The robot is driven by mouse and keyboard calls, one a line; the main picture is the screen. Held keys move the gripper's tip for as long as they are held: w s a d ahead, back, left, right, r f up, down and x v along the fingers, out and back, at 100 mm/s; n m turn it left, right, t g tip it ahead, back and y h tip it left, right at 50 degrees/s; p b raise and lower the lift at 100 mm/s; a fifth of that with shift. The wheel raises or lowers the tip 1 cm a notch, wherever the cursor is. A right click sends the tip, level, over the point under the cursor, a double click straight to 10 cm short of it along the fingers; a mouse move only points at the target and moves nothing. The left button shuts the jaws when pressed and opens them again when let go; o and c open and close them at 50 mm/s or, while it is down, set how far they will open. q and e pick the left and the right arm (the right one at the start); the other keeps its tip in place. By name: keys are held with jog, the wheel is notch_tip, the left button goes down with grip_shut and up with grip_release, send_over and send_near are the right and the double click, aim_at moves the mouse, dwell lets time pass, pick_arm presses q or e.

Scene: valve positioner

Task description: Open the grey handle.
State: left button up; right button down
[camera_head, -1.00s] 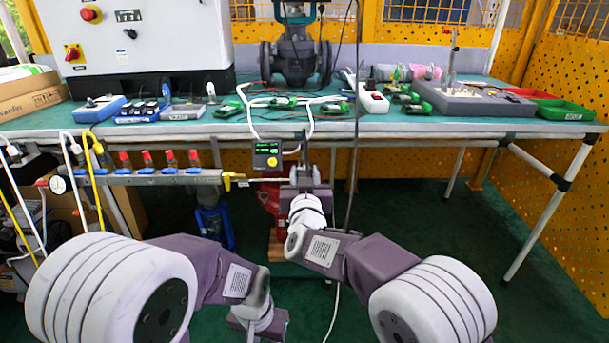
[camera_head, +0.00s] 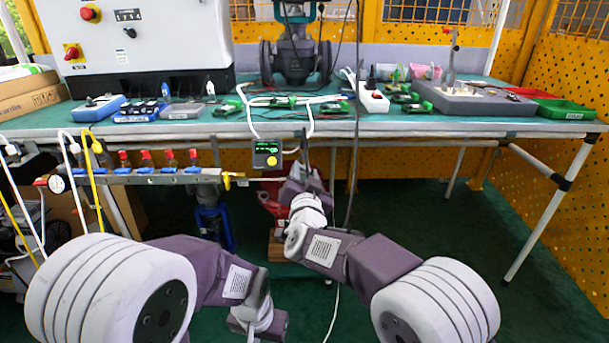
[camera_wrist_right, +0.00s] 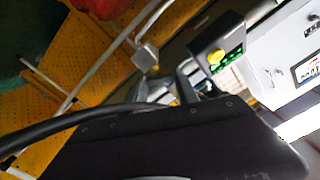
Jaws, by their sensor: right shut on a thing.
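My right gripper (camera_head: 305,165) is in front of the table edge, just below and right of the small black box with a green display (camera_head: 267,154). Its jaws point up and away and are shut on a thin grey part, which I take for the grey handle; in the head view the gripper mostly hides it. The right wrist view shows the grey jaws (camera_wrist_right: 185,88) close to the same box, with the contact blurred and partly covered by the dark gripper body. My left gripper (camera_head: 262,322) hangs low at the bottom; its fingers are not clear.
Left of the right gripper is a grey rail (camera_head: 150,178) with several red-and-blue valves and a yellow end fitting (camera_head: 233,178). The green table (camera_head: 440,127) carries circuit boards and a large valve (camera_head: 296,55). A black cable (camera_head: 354,150) hangs right of the gripper.

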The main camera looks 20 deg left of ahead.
jog(key=m+b, duration=0.2)
jog(key=m, duration=0.3)
jog(key=shift+f+m, duration=0.15)
jog(key=shift+m, duration=0.15)
jog(key=m+b, duration=0.1)
jog(key=m, duration=0.2)
jog(key=shift+b, duration=0.35)
jog(key=shift+m+b, duration=0.75)
jog(key=shift+m, duration=0.95)
jog(key=c, duration=0.9)
grip_release()
jog(key=p+v, duration=0.2)
jog(key=v, duration=0.7)
jog(key=shift+s+p, duration=0.1)
jog(key=shift+p, duration=0.3)
